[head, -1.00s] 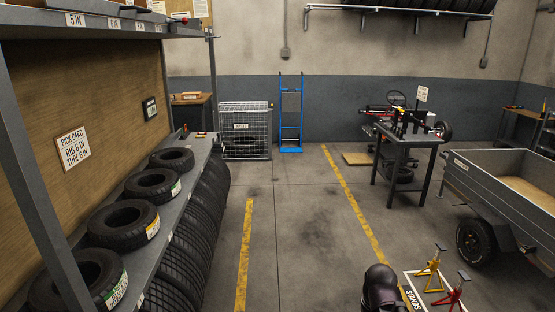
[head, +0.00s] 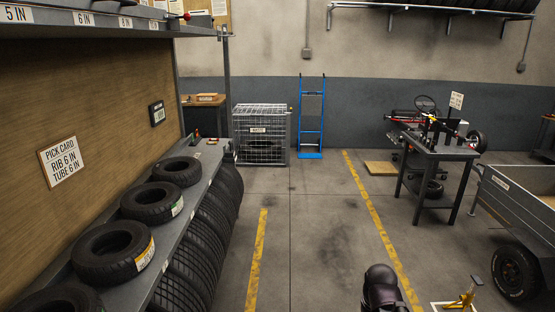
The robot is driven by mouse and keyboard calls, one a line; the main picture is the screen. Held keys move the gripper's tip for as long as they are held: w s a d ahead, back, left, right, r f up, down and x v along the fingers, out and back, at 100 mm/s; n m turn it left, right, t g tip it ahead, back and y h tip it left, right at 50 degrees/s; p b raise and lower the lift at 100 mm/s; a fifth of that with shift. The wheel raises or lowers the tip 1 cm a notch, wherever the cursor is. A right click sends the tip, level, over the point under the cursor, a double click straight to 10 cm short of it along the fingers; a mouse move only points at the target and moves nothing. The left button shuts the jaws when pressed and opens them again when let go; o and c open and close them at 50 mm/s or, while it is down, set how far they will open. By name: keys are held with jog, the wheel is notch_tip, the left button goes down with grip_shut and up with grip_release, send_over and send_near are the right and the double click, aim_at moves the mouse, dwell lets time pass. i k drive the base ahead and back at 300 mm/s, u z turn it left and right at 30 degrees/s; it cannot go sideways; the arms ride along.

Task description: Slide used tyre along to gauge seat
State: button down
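Several small black tyres lie flat in a row on the grey shelf (head: 183,232) at the left. They include a far tyre (head: 177,171), a middle tyre with a green-and-white label (head: 152,202), and a near tyre with a yellow label (head: 113,252). Another is cut off at the bottom left. I cannot tell which is the used tyre. Further tyres stand upright below the shelf. A small red-and-dark item (head: 196,137) is at the shelf's far end; I cannot make out a gauge seat. My gripper is not in view; a dark part of my arm shows at the bottom.
A wire cage (head: 261,124) with a tyre inside and a blue hand truck (head: 312,118) stand at the back wall. A workbench (head: 440,150) and a grey trailer (head: 520,205) stand at the right.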

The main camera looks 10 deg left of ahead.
aim_at(184, 172)
jog(key=u, duration=0.25)
jog(key=i, duration=1.55)
jog(key=u, duration=0.45)
jog(key=i, duration=2)
jog(key=u, duration=0.25)
